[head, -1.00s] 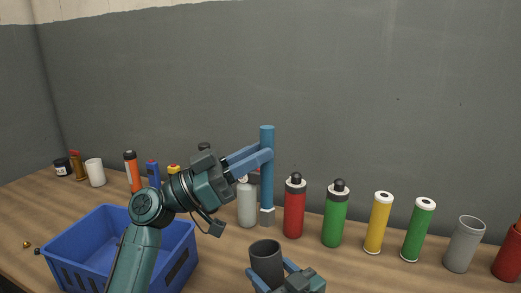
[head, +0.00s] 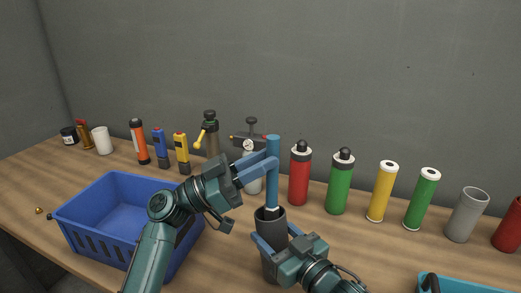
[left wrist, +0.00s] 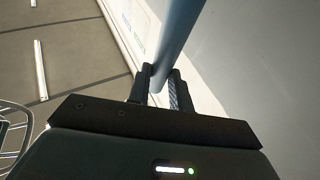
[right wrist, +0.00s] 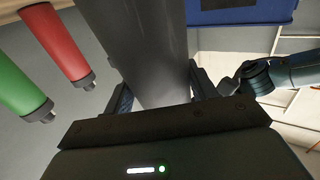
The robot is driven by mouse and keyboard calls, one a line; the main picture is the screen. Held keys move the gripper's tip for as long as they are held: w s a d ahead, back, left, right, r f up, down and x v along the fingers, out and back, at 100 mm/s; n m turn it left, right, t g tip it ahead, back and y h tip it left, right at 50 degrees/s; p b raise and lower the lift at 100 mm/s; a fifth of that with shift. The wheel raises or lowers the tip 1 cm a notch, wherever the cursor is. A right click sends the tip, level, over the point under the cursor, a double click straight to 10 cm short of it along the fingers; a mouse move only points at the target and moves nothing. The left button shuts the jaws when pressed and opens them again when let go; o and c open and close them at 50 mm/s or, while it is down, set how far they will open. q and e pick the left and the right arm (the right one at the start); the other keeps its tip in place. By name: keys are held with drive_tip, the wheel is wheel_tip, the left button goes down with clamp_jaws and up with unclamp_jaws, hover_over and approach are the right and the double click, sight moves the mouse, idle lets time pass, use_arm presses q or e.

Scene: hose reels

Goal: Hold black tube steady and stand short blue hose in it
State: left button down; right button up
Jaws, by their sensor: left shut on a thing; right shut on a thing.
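The short blue hose (head: 272,182) is upright, and my left gripper (head: 270,165) is shut on it at its upper part. It also shows between the fingers in the left wrist view (left wrist: 178,38). Its lower end meets the mouth of the black tube (head: 270,222) and looks to be just inside the rim; how deep is hidden. My right gripper (head: 272,246) is shut around the black tube, which stands upright at the front of the table. The tube fills the middle of the right wrist view (right wrist: 145,50).
A blue basket (head: 105,225) stands at the left. Behind the tube are a red bottle (head: 300,180), a green bottle (head: 340,187), yellow (head: 382,195) and green cylinders and a grey cup (head: 467,215). A teal tray (head: 460,287) is at the front right.

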use_arm(q)
wheel_tip(320, 180, down, 8)
drive_tip(key=shift+f, duration=0.2)
idle(0.7)
drive_tip(key=c, duration=1.7)
unclamp_jaws()
drive_tip(key=o, duration=0.5)
drive_tip(key=shift+r, duration=0.1)
drive_tip(key=shift+o, duration=0.2)
wheel_tip(320, 180, up, 10)
